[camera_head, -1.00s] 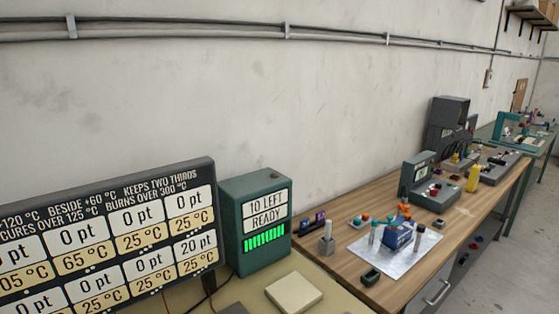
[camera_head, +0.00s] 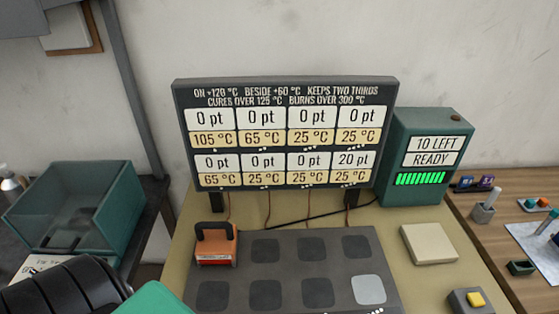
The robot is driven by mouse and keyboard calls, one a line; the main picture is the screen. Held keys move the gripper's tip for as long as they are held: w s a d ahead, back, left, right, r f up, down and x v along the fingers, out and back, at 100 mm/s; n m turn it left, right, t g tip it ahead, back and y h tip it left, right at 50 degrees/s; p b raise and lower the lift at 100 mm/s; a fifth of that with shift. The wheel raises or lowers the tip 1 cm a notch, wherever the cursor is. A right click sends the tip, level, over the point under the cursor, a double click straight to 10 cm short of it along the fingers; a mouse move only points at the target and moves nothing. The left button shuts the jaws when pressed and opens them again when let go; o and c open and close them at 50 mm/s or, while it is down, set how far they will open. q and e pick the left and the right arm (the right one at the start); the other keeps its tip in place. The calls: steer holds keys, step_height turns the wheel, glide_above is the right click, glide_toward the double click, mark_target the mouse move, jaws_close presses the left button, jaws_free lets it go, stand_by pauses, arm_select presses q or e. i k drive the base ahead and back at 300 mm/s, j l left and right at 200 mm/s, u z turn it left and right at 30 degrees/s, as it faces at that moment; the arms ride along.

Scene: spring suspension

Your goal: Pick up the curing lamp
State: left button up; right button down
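What looks like the curing lamp, an orange block with a dark arched handle (camera_head: 216,245), stands upright at the back left of a dark grey plate (camera_head: 274,275). It covers the back left pad position of that plate. The other pads look dark and empty, except the front right one (camera_head: 369,289), which is pale. Neither of my grippers shows in the view, and nothing touches the orange block.
A black display board (camera_head: 284,90) stands behind the plate. A green box reading "10 LEFT READY" (camera_head: 428,155) is to its right. A pale square block (camera_head: 428,243) and a yellow-button box (camera_head: 467,300) lie right. A teal bin (camera_head: 75,210) stands left.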

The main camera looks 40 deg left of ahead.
mark_target(218, 243)
steer(key=u, duration=1.65)
